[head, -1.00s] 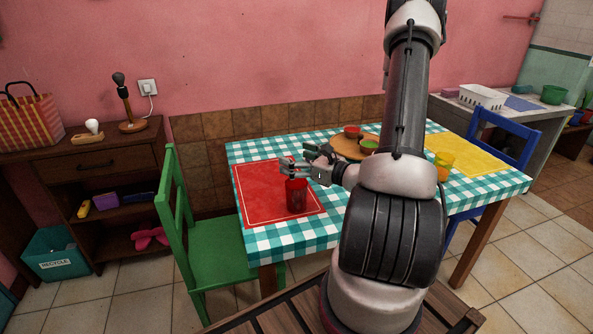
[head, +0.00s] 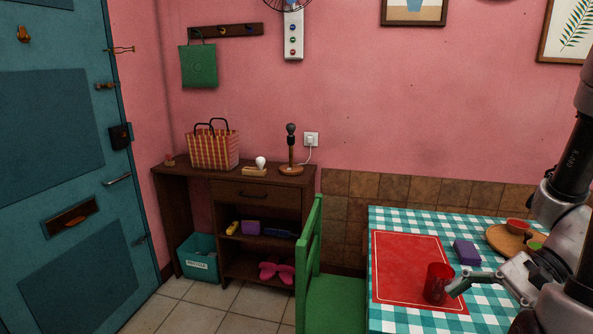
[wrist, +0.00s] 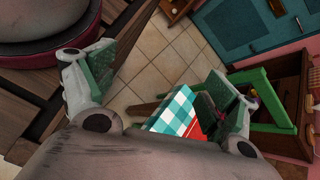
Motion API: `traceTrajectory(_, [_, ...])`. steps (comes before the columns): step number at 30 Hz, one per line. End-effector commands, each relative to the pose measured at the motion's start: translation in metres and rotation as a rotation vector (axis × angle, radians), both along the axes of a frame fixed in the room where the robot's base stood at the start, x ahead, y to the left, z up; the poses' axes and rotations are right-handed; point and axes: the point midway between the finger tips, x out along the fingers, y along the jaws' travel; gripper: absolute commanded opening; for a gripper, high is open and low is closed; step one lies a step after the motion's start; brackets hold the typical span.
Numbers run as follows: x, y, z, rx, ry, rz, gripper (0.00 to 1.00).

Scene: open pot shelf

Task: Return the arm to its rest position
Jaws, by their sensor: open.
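In the head view one finger overlaps the right edge of a red cup (head: 436,283). The cup stands upright on the red placemat (head: 405,255). No cup shows between the fingers in the wrist view. Most of my arm is outside the head view at right.
The table (head: 390,218) has a checkered cloth, a purple block (head: 467,252) and a round board (head: 498,240) with bowls. A green chair (head: 335,298) stands at its left. A wooden desk (head: 262,192) and teal door (head: 60,180) are farther left. Floor is clear between.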

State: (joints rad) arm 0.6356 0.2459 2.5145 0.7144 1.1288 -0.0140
Motion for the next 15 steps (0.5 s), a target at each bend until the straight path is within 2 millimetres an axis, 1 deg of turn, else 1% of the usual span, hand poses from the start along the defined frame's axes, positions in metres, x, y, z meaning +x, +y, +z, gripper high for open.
traceTrajectory(1, [-0.007, -0.011, 0.008, -0.102, -0.053, 0.12, 0.87])
traceTrajectory(4, [-0.015, -0.039, 0.024, -0.304, -0.152, 0.347, 0.87])
traceTrajectory(6, [-0.013, -0.056, 0.04, -0.438, -0.23, 0.488, 0.87])
traceTrajectory(8, [-0.008, -0.068, 0.057, -0.549, -0.303, 0.598, 0.87])
traceTrajectory(9, [-0.004, -0.074, 0.07, -0.62, -0.354, 0.664, 0.87])
traceTrajectory(11, [0.002, -0.08, 0.091, -0.72, -0.433, 0.754, 0.87])
traceTrajectory(12, [0.006, -0.081, 0.105, -0.779, -0.487, 0.804, 0.87])
traceTrajectory(15, [0.011, -0.076, 0.136, -0.885, -0.615, 0.892, 0.87])
